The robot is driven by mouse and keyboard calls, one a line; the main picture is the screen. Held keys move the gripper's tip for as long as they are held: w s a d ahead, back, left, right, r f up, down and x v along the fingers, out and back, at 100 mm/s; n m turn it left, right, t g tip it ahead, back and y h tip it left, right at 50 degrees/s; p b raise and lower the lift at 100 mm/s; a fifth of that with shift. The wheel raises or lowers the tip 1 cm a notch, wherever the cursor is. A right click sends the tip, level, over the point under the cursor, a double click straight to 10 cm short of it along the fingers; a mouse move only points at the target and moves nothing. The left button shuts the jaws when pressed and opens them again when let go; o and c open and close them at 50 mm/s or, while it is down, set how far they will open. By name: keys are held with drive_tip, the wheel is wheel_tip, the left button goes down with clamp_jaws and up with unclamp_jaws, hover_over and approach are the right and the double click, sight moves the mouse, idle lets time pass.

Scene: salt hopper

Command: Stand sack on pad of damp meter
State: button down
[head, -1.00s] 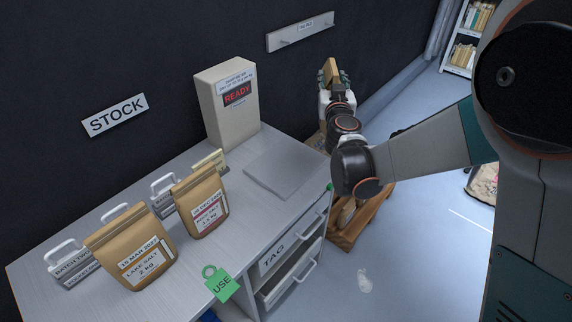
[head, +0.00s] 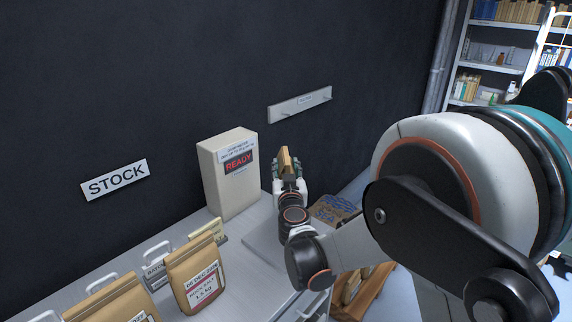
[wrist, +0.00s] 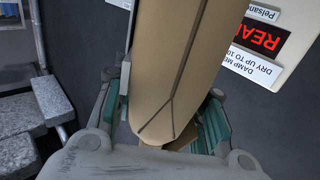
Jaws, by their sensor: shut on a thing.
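My gripper (head: 288,172) is shut on a tan paper sack (head: 287,160), held up beside the damp meter. In the wrist view the sack (wrist: 175,70) fills the middle between the fingers, its folded, seamed side facing the camera. The damp meter (head: 211,180) is a cream box on the bench with a red READY display; part of it also shows in the wrist view (wrist: 285,52). The meter's flat grey pad (head: 262,240) lies at its foot, partly hidden by my arm. The sack appears above and apart from the pad's far right side.
Another tan sack (head: 194,276) stands on the bench (head: 232,262) at front left, with a second sack (head: 110,302) cut off by the lower edge. Card holders stand behind them. A peg rail (head: 300,104) is on the dark wall. Beyond the bench's right end is a pallet (head: 362,292).

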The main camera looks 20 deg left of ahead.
wheel_tip(320, 180, down, 11)
drive_tip(key=b, duration=0.3)
drive_tip(key=shift+f+b, duration=0.2)
drive_tip(key=shift+b, duration=0.2)
drive_tip(key=c, duration=1)
unclamp_jaws()
drive_tip(key=shift+s+d+r, duration=0.1)
drive_tip(key=shift+s, duration=0.1)
drive_tip(key=v, duration=1.1)
drive_tip(key=shift+s, duration=0.35)
drive_tip(key=shift+d, duration=0.1)
